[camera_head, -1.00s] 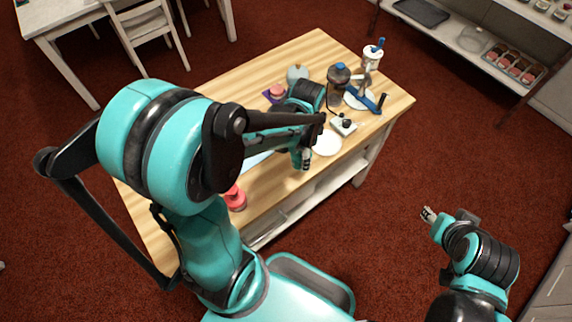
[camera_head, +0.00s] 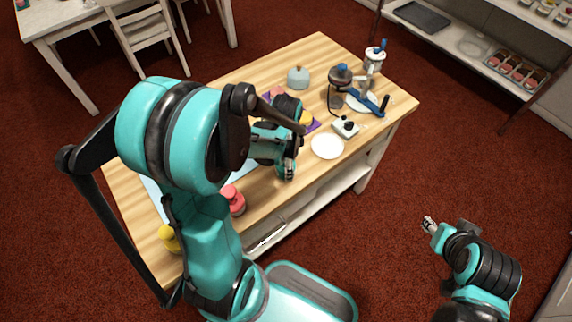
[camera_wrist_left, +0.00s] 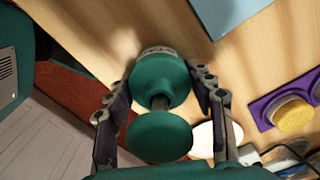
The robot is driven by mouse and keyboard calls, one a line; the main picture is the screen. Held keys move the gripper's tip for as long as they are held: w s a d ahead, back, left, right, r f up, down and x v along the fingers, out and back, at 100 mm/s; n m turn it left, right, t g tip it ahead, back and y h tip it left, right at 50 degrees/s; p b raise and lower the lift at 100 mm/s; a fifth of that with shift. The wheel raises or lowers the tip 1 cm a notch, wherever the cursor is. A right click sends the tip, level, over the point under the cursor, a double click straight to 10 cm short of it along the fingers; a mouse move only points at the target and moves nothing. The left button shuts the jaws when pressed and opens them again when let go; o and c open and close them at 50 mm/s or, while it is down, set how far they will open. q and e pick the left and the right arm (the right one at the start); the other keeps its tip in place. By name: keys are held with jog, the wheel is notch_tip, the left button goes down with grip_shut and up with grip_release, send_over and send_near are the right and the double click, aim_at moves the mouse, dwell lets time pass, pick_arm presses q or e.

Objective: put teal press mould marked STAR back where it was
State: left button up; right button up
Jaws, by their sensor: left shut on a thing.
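The teal press mould (camera_wrist_left: 160,100) has a wide round body, a short dark stem and a round knob. Part of a pale label shows at the top of its body, but I cannot read it. My left gripper (camera_wrist_left: 163,105) is shut on the mould, a finger on each side, and holds it over the wooden table. In the head view my left gripper (camera_head: 287,170) is above the table's front part, left of the white plate; the mould is hard to tell from the teal gripper there. My right gripper (camera_head: 430,224) is over the floor, away from the table, too small to judge.
A red press mould (camera_head: 235,201) and a yellow one (camera_head: 168,238) stand along the table's front left. A light blue mat (camera_wrist_left: 225,12) lies on the wood. A white plate (camera_head: 327,146), a small scale (camera_head: 345,127) and a purple tray (camera_wrist_left: 262,112) with round cakes are to the right.

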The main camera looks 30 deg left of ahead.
pick_arm(q)
jog(key=o, duration=1.4)
jog(key=shift+f, duration=0.1)
notch_tip(320, 180, up, 11)
jog(key=p, duration=0.5)
jog(key=shift+r, duration=0.7)
jog(key=s+d+r+n+t, duration=0.5)
jog(key=d+r+n+t, duration=0.2)
jog(key=n, duration=0.2)
jog(key=shift+r+n, duration=0.2)
jog(key=shift+n, duration=0.1)
jog(key=shift+s, duration=0.1)
